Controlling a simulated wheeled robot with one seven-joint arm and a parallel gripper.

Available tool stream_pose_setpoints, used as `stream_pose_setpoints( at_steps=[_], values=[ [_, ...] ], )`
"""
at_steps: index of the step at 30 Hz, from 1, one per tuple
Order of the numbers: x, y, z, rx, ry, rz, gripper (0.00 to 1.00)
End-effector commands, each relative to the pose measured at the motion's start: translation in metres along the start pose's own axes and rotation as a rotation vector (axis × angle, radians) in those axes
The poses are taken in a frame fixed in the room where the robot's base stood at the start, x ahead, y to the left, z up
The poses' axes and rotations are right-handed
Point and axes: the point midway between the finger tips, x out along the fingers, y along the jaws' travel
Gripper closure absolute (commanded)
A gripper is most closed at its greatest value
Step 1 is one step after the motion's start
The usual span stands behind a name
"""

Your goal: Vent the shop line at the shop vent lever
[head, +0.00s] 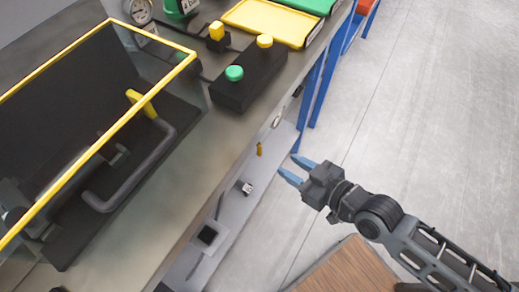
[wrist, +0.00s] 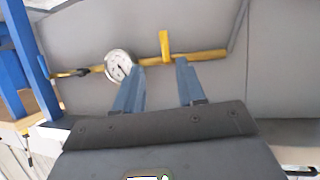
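In the wrist view a yellow lever (wrist: 165,44) stands upright from a yellow pipe (wrist: 205,56) on a grey panel. I take it to be the shop vent lever; no label is readable. My gripper (wrist: 160,78) is open and empty, with its two blue fingers pointing toward the pipe. The lever appears between and beyond the fingertips, apart from them. In the head view my gripper (head: 288,167) is to the right of the bench front. A small yellow piece (head: 259,149) shows on the grey strip below the bench edge; I cannot tell if it is the same lever.
A round white gauge (wrist: 118,65) sits on the pipe by the left finger. The bench (head: 190,190) carries a yellow-framed guard (head: 75,181), a black button box (head: 248,80) and a yellow tray (head: 272,22). Blue legs (head: 316,88) stand beyond. Open floor (head: 430,110) lies right.

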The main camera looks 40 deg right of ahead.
Motion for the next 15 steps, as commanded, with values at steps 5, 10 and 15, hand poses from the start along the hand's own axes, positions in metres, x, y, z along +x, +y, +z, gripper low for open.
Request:
stream_pose_setpoints(
  at_steps=[5,10,15],
  values=[
    [0.034,-0.004,-0.001,0.009,-0.006,-0.030,0.60],
    [0.048,-0.005,-0.001,0.012,-0.008,-0.036,0.60],
    [0.071,-0.006,-0.001,0.012,-0.007,-0.036,0.60]
  ],
)
